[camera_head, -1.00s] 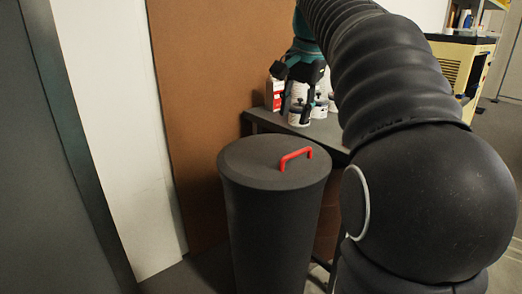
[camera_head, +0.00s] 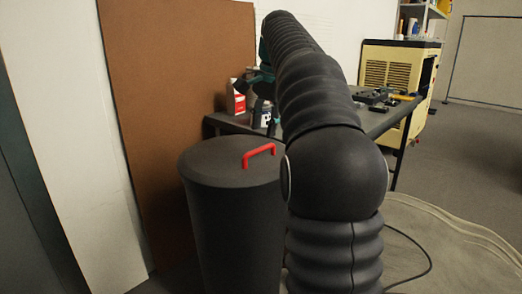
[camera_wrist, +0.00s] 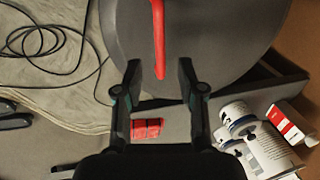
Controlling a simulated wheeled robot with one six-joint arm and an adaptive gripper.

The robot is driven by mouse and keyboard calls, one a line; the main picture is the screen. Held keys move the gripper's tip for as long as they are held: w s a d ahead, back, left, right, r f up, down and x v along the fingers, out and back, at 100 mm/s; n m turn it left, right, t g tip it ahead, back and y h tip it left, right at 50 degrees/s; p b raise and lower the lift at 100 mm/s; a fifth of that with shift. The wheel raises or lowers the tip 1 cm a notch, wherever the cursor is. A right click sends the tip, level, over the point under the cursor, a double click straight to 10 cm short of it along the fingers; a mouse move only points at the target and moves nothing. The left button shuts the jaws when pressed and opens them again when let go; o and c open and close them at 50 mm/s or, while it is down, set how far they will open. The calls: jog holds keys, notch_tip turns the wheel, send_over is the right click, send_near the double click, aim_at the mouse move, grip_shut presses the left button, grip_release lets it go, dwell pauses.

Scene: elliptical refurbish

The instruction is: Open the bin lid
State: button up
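The bin (camera_head: 237,235) is a tall dark cylinder, and its flat round lid (camera_head: 210,160) lies closed on top. A red bar handle (camera_head: 259,154) stands on the lid toward its right side. In the wrist view the lid (camera_wrist: 225,40) fills the upper middle, and the handle (camera_wrist: 158,38) runs down from the top edge. My gripper (camera_wrist: 159,68) is open and empty; the handle's near end shows between its fingertips, but whether the fingers are level with it cannot be told. In the head view my gripper is mostly hidden behind my arm.
A dark table (camera_head: 232,123) stands behind the bin, with a red-and-white carton (camera_head: 236,98) and white cans (camera_head: 262,114). A brown board (camera_head: 180,120) leans behind the bin. A yellow machine (camera_head: 397,68) is at the back right. A cable (camera_head: 425,262) lies on the floor.

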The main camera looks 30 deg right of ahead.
aim_at(261, 148)
jog(key=shift+w+a+f+b, duration=0.15)
jog(key=shift+f+b, duration=0.1)
jog(key=shift+f, duration=0.6)
jog(key=shift+w+f+b, duration=0.2)
jog(key=shift+f+b, duration=0.05)
jog(key=shift+f, duration=0.65)
jog(key=shift+w+a+f+b, duration=0.15)
jog(key=shift+f+b, duration=0.1)
jog(key=shift+f, duration=0.6)
jog(key=shift+d, duration=0.1)
grip_shut()
